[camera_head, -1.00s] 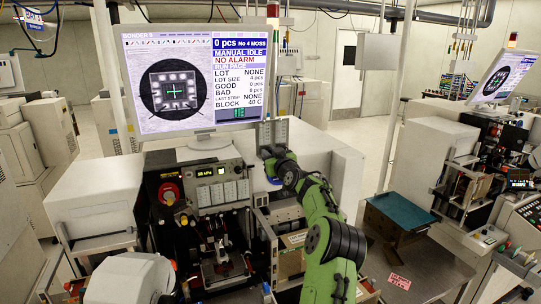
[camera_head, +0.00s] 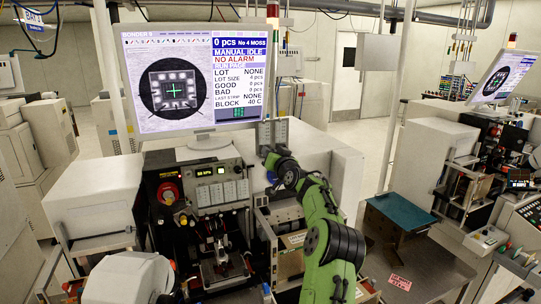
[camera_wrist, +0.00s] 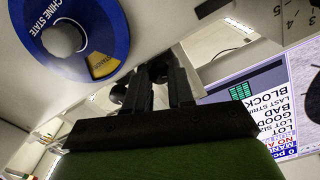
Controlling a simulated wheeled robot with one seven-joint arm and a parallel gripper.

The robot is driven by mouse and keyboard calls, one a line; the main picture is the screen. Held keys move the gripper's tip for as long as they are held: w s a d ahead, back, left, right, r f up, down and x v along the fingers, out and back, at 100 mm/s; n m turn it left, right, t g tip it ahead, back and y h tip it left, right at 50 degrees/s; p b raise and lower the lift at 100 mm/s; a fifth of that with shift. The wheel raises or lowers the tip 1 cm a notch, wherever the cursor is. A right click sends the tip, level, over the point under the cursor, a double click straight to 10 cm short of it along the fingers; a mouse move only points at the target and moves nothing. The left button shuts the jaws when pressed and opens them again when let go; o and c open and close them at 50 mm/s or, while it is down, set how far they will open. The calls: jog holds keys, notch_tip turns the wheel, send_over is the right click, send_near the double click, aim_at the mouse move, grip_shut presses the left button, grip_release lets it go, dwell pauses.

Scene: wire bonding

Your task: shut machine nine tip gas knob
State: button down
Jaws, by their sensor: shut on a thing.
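My gripper (camera_wrist: 160,85) has its two black fingers close together around a small dark knob that they mostly hide; its label does not show, so I cannot read whether it is the tip gas knob. In the head view my gripper (camera_head: 268,160) is at the end of the green arm, beside the machine's right upper part, and its fingers are too small to make out. The bonder's screen (camera_head: 200,80) has a title that looks like "BONDER 9". The knob's turn angle is hidden.
A blue MACHINE STATE dial (camera_wrist: 75,40) with a grey knob is close to my gripper in the wrist view. A pressure display (camera_head: 210,171) and a red round knob (camera_head: 168,192) are on the machine's front. A teal-topped box (camera_head: 400,213) stands to the right.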

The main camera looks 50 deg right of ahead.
dwell(0.4)
jog(key=c, duration=1)
grip_release()
